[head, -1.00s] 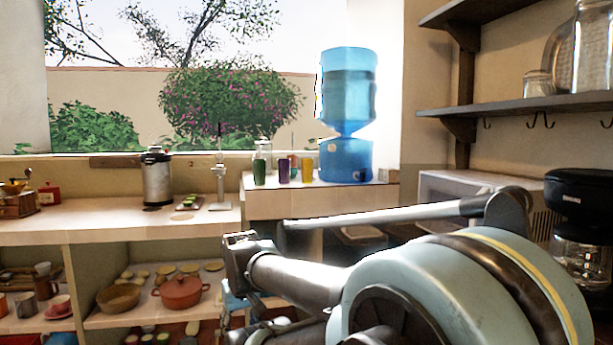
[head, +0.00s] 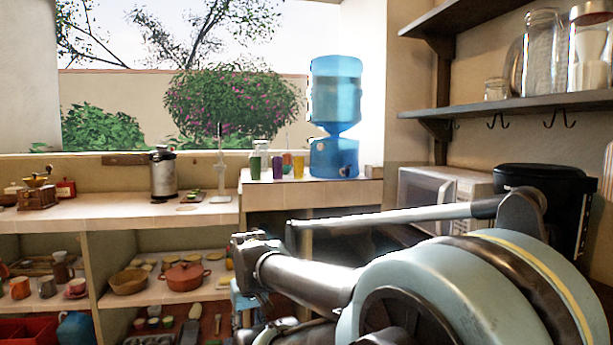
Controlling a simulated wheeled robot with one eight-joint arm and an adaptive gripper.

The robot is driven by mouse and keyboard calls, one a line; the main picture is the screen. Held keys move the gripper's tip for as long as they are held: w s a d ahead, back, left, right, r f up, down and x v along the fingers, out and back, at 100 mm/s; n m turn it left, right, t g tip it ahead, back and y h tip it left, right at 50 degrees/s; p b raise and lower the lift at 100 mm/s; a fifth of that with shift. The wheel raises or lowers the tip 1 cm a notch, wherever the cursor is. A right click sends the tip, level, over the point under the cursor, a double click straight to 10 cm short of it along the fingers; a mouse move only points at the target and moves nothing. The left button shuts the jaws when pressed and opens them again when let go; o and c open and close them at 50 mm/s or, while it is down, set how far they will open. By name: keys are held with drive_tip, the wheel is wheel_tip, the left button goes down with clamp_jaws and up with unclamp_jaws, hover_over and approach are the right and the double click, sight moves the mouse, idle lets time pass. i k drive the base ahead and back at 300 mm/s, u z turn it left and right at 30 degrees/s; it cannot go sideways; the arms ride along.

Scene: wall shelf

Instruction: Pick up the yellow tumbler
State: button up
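The yellow tumbler (head: 298,168) stands upright on the raised white-tiled counter (head: 310,192) in the head view. It is the rightmost of a small row of cups, just left of the blue water dispenser (head: 335,158). A purple tumbler (head: 277,168) stands to its left, with a green one (head: 255,167) further left. An orange cup (head: 287,160) shows partly behind, between the purple and yellow ones. My arm fills the lower right foreground, well in front of the counter. I cannot make out my gripper's fingers.
A microwave (head: 437,190) and a black coffee maker (head: 540,205) stand at right, below a wall shelf (head: 500,106) with jars and hooks. A metal urn (head: 164,174) stands on the lower counter at left. Shelves below hold a red pot (head: 184,277) and a bowl (head: 129,281).

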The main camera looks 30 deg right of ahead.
sight(298, 161)
drive_tip(key=z, duration=0.3)
drive_tip(key=i, duration=0.9)
drive_tip(key=u, duration=0.25)
